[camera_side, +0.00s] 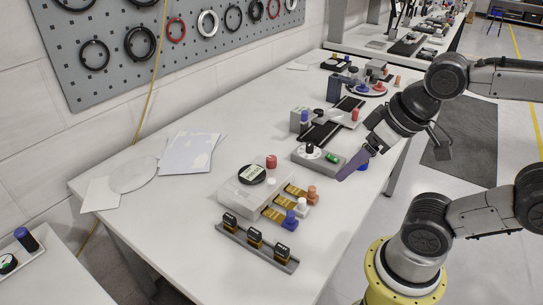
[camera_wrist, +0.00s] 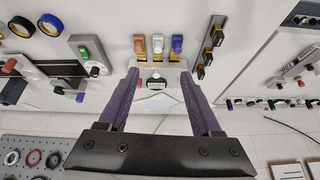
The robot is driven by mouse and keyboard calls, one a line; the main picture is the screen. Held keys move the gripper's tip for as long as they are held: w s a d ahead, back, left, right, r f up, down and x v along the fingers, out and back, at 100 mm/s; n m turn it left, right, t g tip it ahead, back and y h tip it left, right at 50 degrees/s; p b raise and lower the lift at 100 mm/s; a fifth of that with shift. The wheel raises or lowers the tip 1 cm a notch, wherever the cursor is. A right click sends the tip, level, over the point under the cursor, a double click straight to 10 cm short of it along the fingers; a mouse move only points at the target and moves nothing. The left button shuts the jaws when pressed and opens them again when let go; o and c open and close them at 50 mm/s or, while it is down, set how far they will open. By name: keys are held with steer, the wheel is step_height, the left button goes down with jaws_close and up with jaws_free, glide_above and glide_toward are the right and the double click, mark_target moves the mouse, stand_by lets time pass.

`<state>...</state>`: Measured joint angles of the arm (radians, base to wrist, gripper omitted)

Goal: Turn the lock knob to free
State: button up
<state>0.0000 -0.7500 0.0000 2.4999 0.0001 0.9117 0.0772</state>
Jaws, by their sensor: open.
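My gripper (camera_side: 346,174) hangs above the right side of the table, its purple fingers pointing down and left. In the wrist view my gripper (camera_wrist: 159,75) is open, with nothing held between its fingers. A grey box (camera_side: 302,160) with a white-and-black knob (camera_side: 309,150) and a green button (camera_side: 332,158) is left of the fingers; the knob also shows in the wrist view (camera_wrist: 95,71). A larger pale box (camera_side: 237,197) has a black round dial (camera_side: 252,174) and a red knob (camera_side: 271,161). I cannot tell which is the lock knob.
Orange (camera_side: 311,193), white (camera_side: 301,204) and blue (camera_side: 290,221) knobs stand on the pale box's front side. A rail (camera_side: 258,248) with black labelled blocks lies nearer. Black-topped fixtures (camera_side: 322,133) stand behind. Papers (camera_side: 188,155) lie left; the table's near left is clear.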

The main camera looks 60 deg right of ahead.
steer(key=w+r+m, duration=0.5)
steer(key=r+m, duration=0.1)
steer(key=m, duration=0.1)
steer(key=m+g, duration=0.6)
steer(key=m, duration=0.2)
glide_above(272, 158)
step_height(272, 158, down, 6)
step_height(272, 158, down, 13)
jaws_close()
